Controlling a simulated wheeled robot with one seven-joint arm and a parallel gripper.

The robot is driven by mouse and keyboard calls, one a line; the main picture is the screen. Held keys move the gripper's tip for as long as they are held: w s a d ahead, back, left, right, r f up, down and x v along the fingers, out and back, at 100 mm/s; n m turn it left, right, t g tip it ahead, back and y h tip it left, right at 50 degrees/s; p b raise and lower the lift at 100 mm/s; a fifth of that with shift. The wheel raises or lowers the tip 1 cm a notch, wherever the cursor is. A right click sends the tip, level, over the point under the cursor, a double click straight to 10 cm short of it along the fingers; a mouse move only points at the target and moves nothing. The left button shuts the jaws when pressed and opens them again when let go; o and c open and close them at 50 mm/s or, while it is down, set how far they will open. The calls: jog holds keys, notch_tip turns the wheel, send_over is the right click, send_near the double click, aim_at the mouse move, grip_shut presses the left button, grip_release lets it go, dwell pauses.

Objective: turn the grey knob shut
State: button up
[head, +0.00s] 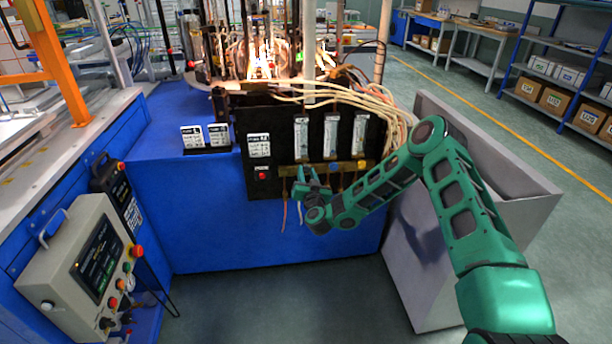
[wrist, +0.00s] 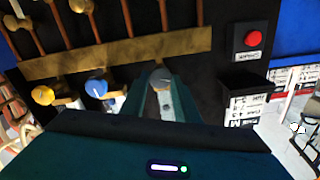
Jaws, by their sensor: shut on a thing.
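The grey knob (wrist: 160,76) sits between my fingers in the wrist view, at the right end of a row of knobs below a brass bar (wrist: 115,54). Its lower part and the exact finger contact are partly hidden by the fingers. My gripper (wrist: 160,95) is shut on the grey knob. In the head view my gripper (head: 306,184) is at the left part of the brass bar on the black panel (head: 276,120), and it hides the grey knob there.
A blue knob (wrist: 96,87) and a yellow knob (wrist: 43,95) stand to the left of my fingers. A red button (wrist: 253,38) is on the panel to the right. Printed cards (head: 192,137) stand on the blue bench (head: 200,215). Lit glassware and hoses are above the panel.

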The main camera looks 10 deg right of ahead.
jog(key=m, duration=0.7)
jog(key=shift+d+f, duration=0.15)
jog(key=m, duration=0.6)
jog(key=shift+d+f, duration=0.1)
jog(key=shift+f, duration=0.05)
jog(key=shift+d+m, duration=0.1)
jog(key=shift+m, duration=0.3)
jog(key=o, duration=1)
jog(key=shift+s+a, duration=0.25)
jog(key=shift+s, duration=0.15)
jog(key=shift+s+d, duration=0.15)
jog(key=shift+s, duration=4.75)
